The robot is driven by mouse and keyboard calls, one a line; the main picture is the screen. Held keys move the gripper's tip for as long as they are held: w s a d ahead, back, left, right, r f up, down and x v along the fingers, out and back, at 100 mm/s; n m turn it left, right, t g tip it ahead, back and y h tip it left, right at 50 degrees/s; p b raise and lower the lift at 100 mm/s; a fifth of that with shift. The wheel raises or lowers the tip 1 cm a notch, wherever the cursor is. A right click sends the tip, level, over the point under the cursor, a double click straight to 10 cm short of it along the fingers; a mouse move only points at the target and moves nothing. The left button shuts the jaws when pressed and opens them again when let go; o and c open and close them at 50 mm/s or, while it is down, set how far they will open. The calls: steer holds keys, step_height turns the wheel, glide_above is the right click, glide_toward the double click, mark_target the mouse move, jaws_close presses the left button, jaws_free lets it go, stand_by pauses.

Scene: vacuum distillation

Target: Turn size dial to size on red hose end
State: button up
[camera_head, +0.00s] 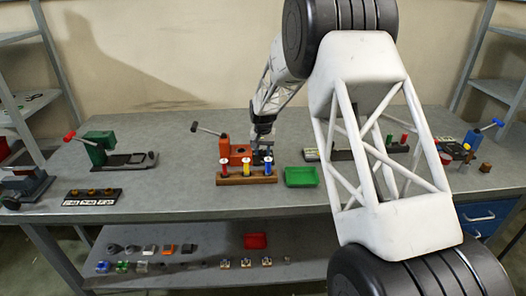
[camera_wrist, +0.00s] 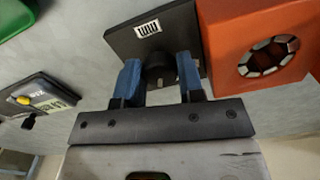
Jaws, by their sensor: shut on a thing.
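My gripper (camera_wrist: 160,78) is shut on a dark round dial (camera_wrist: 158,68), one blue-padded finger on each side of it. The dial is on a dark plate with a white label (camera_wrist: 148,29) with black marks. An orange-red machine (camera_wrist: 262,40) with a round segmented opening is just right of the dial in the wrist view. In the head view the orange-red machine (camera_head: 238,152) stands mid-table and my gripper (camera_head: 262,139) is at its right side. A rack in front holds a red-marked hose end (camera_head: 224,168), a yellow one and a blue one. The size marking on the red one is too small to read.
A green tray (camera_head: 302,177) is right of the rack. A green machine (camera_head: 98,145) with a red-knobbed lever stands at left. A lever with a dark knob (camera_head: 205,129) sticks out from the orange-red machine.

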mark_target(263, 151)
steer(key=m, duration=0.5)
steer(key=shift+m, duration=0.3)
stand_by(0.4)
steer(key=o, duration=0.9)
steer(key=shift+r, duration=3.95)
